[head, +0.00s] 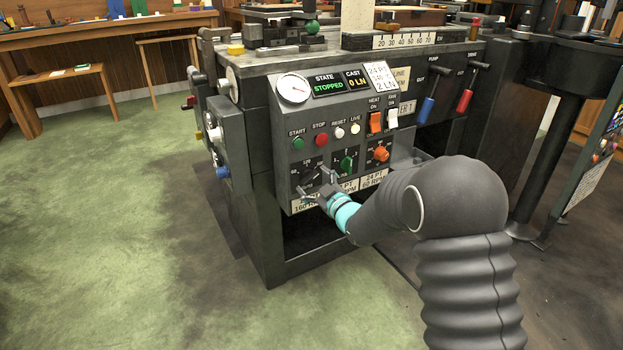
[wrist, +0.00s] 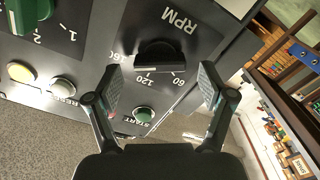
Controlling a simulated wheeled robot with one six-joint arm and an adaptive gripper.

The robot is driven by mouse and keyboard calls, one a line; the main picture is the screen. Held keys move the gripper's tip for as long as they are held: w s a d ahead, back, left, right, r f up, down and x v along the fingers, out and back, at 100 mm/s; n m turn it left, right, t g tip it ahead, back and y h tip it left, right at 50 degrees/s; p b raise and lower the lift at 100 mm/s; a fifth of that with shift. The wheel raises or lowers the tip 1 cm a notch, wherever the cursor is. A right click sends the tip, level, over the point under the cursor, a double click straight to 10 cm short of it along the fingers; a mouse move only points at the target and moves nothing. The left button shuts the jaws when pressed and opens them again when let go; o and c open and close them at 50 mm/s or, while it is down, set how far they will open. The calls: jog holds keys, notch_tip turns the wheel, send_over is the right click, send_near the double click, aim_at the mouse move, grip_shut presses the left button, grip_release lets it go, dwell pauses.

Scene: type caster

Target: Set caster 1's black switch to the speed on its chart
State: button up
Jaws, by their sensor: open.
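The black switch (wrist: 158,55) is a rotary knob on the dark front panel of the caster (head: 330,115). The wrist view shows it upside down, with RPM above it and 60, 120 and a partly cut third number around it. A small pale mark shows on its lower edge, near 120; its exact setting is hard to tell. In the head view, my gripper (head: 313,182) covers part of the knob. My gripper (wrist: 160,87) is open, its fingers spread either side of the knob, apparently not touching it. A tilted white card (head: 381,78) stands on top, partly readable as "24 P", "2 LN".
Beside the black switch are a green knob (head: 347,163) and an orange knob (head: 381,154). START (head: 298,143) and STOP (head: 321,140) buttons sit above. Plates below include "24 PT 60 RPM" (head: 373,180). The display reads STOPPED. Green floor is clear at left.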

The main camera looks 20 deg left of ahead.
jog(key=shift+x, duration=0.8)
jog(key=shift+c, duration=0.2)
jog(key=c, duration=1.1)
